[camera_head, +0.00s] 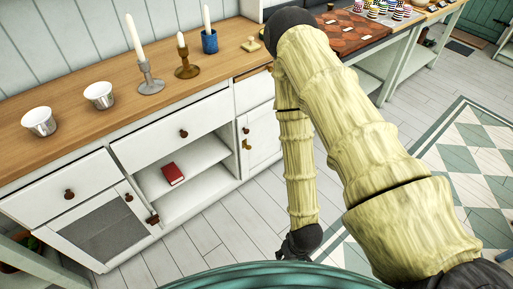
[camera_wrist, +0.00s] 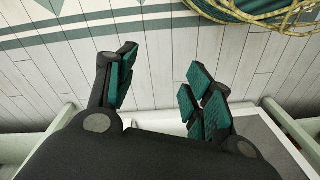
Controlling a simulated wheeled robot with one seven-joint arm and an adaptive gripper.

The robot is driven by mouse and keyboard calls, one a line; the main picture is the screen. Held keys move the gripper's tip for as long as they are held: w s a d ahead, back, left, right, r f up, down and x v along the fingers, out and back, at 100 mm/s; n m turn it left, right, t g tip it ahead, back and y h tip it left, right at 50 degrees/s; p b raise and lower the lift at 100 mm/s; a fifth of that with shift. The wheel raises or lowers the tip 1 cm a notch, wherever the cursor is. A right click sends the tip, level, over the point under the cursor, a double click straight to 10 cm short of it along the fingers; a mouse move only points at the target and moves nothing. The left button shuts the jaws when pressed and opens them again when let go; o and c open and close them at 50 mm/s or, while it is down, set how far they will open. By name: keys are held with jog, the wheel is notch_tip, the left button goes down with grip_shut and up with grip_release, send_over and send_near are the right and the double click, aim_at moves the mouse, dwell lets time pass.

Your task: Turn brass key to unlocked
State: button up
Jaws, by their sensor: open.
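A small brass-coloured piece (camera_head: 246,144), which looks like the brass key, sits on the right white cabinet door (camera_head: 262,140), just below a dark round knob (camera_head: 246,130). It is too small to tell which way it is turned. In the head view, the dark gripper (camera_head: 299,243) hangs low over the floor, in front and to the right of the cabinet, apart from the key. The key does not show in the wrist view.
A red book (camera_head: 173,174) lies on the open shelf below. The plank floor (camera_head: 262,205) by the right door is clear.

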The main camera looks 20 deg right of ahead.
jog(key=w+a+f+t+y+b, duration=0.1)
jog(key=w+a+f+t+b, duration=0.1)
jog(key=w+f+b, duration=0.5)
jog(key=w+a+f+t+y+b, duration=0.15)
jog(key=w+f+b, duration=0.25)
jog(key=w, duration=0.4)
jog(key=n+t+y+b, duration=0.35)
jog(key=t+b, duration=0.95)
jog(key=b, duration=2)
send_near(249, 147)
jog(key=shift+n, duration=0.35)
jog(key=b+x, duration=0.2)
jog(key=x, duration=0.2)
jog(key=b+x, duration=0.3)
jog(key=x, duration=0.2)
jog(key=shift+f, duration=0.25)
jog(key=shift+w+a+r, duration=0.15)
jog(key=shift+w+a, duration=0.05)
jog(key=shift+w, duration=0.45)
jog(key=c, duration=1)
